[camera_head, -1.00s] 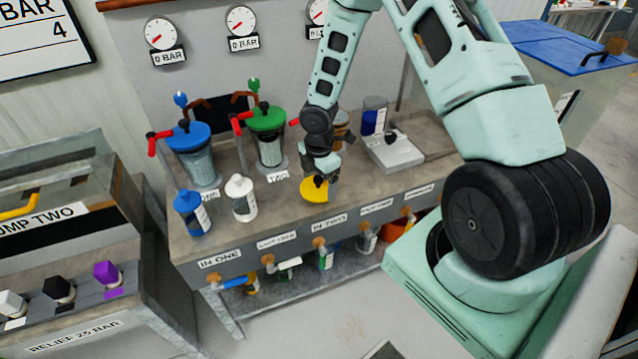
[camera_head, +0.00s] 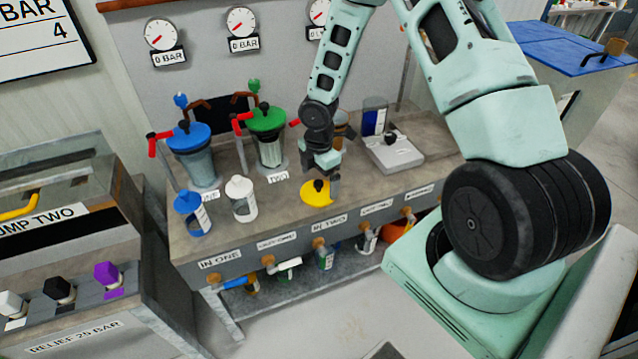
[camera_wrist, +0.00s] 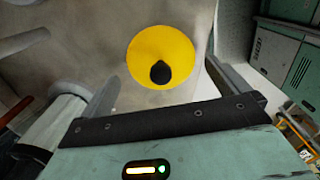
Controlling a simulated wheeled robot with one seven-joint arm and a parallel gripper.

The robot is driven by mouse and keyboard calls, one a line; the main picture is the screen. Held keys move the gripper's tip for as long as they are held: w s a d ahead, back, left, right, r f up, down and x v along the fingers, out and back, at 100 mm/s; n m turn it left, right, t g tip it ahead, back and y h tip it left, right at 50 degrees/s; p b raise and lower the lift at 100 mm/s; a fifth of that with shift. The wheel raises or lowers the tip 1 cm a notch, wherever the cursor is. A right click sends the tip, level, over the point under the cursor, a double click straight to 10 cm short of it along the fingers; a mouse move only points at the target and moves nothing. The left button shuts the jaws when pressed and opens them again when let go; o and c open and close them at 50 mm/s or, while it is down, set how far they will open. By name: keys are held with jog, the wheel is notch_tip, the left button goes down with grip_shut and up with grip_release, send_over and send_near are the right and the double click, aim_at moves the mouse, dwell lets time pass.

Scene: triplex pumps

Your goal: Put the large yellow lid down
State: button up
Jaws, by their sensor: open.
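The large yellow lid (camera_head: 316,193) is a round disc with a black knob on top. It lies flat on the grey bench top near the front edge, above the IN TWO label. My gripper (camera_head: 326,188) is just above and behind the lid in the head view, jaws apart. In the wrist view the yellow lid (camera_wrist: 158,52) lies on the bench with its black knob facing up, beyond the gripper. Nothing is held between the fingers, which show at the left and right of the lid.
Left of the lid stand a white bottle (camera_head: 241,198) and a blue bottle (camera_head: 191,213). Behind are vessels with a green lid (camera_head: 268,118) and a blue lid (camera_head: 188,137). A scale (camera_head: 394,152) sits to the right. Bare bench surrounds the lid.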

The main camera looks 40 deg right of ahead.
aim_at(319, 181)
notch_tip(319, 181, up, 9)
jog(key=s+a+r+m, duration=0.5)
jog(key=a+r, duration=0.4)
jog(key=a, duration=0.5)
jog(key=s+a+r+m, duration=0.1)
jog(key=s+a+r, duration=0.1)
jog(key=s, duration=0.4)
jog(key=s+a+r+m, duration=0.2)
jog(key=s+a+r, duration=0.1)
jog(key=s+a, duration=0.2)
jog(key=s+a+r+m, duration=0.2)
jog(key=s+a, duration=0.1)
jog(key=s, duration=0.5)
jog(key=shift+s+a+r+y, duration=0.15)
jog(key=shift+a+r+y, duration=0.15)
jog(key=shift+a, duration=0.05)
jog(key=shift+p, duration=0.3)
